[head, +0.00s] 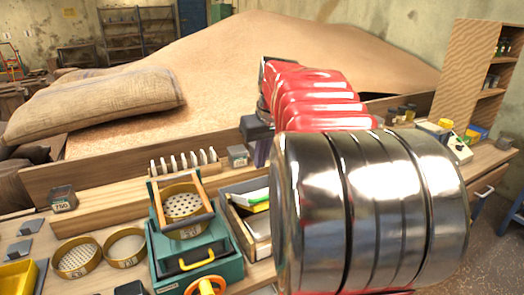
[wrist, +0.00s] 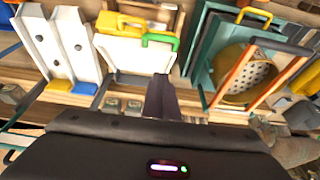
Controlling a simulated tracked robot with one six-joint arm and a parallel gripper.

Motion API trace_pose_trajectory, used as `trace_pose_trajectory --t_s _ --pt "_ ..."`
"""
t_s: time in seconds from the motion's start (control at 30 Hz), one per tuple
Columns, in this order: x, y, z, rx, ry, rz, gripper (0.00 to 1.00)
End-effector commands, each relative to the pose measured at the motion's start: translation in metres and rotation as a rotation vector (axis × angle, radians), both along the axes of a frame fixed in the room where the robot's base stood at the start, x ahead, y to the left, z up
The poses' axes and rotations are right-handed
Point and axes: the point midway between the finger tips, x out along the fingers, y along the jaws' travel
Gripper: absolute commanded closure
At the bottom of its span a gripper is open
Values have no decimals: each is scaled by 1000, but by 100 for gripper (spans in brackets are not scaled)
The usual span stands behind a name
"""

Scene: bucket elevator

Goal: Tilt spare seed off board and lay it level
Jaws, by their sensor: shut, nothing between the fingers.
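A white board with a green handle (wrist: 140,57) shows at the top middle of the wrist view, and I take it to be the board. In the head view a white, green-edged piece (head: 254,197) lies in an open tray (head: 240,231), partly behind my arm; I cannot tell if it is the same board. No loose seed can be made out on it. My gripper (wrist: 161,92) is shut and empty, in front of the board in the wrist view; I cannot tell whether it touches. In the head view my arm hides most of the gripper.
A teal machine with a perforated sieve (head: 184,206) stands left of the tray; the sieve shows right in the wrist view (wrist: 243,75). Two round sieves (head: 77,258) lie farther left. White pieces with blue and yellow ends (wrist: 62,45) show left in the wrist view. A grain heap (head: 300,50) lies behind.

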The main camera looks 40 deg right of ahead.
Motion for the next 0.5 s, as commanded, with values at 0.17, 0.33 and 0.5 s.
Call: trace_pose_trajectory --t_s 0.17,0.33,0.5 --pt "8 -2 -28 3 2 1 100" --pt "6 -2 -49 2 1 -2 100" --pt "-2 1 -65 0 1 0 100"
